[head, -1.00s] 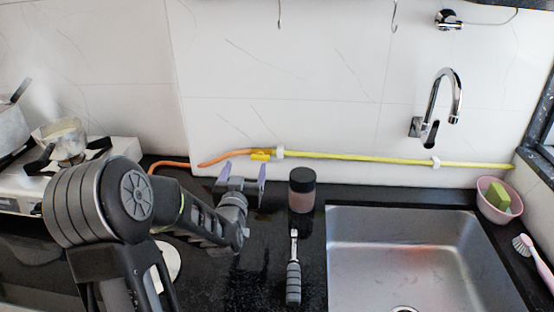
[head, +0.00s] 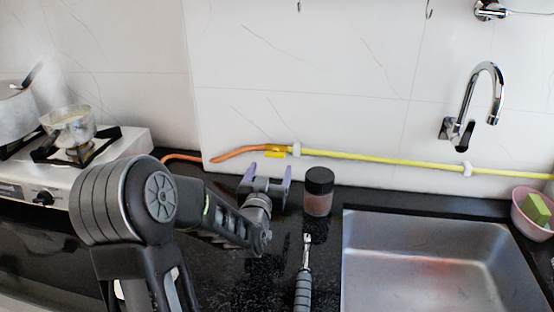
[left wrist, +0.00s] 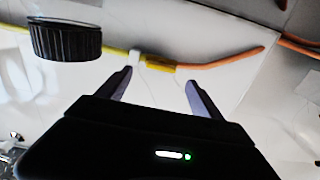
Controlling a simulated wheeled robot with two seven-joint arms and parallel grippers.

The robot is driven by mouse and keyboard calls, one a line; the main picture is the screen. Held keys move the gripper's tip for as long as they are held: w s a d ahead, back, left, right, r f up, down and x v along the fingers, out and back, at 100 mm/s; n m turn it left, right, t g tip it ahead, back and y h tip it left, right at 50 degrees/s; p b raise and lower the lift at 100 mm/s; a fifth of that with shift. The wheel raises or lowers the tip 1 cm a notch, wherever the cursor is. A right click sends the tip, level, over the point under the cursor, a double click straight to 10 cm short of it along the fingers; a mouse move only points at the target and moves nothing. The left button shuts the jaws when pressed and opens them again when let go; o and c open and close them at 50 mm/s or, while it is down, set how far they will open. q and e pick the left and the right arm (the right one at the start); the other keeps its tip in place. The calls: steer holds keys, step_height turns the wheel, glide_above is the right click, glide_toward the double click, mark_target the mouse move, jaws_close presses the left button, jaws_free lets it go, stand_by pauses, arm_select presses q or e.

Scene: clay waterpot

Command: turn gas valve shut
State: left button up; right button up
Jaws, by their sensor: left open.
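The gas valve (head: 275,152) is a small yellow fitting on the wall at the back, where an orange hose (head: 235,155) meets a yellow pipe (head: 380,160). It also shows in the left wrist view (left wrist: 161,67), beyond the fingertips and between them. My left gripper (head: 265,175) is just in front of and below the valve in the head view, its two purple fingers apart and empty. The fingers also show in the left wrist view (left wrist: 157,82). No contact with the valve is visible. My right gripper is not in view.
A dark-lidded jar (head: 318,192) stands just right of my left gripper, with a grey-handled tool (head: 304,275) in front. A stove (head: 110,150) with pots is at left. A sink (head: 440,265) and pink bowl (head: 530,215) are at right.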

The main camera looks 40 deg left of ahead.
mark_target(275, 156)
arm_select(q)
steer(key=p+x, duration=0.1)
steer(key=x, duration=0.5)
steer(key=shift+w+a, duration=0.1)
steer(key=c, duration=1.4)
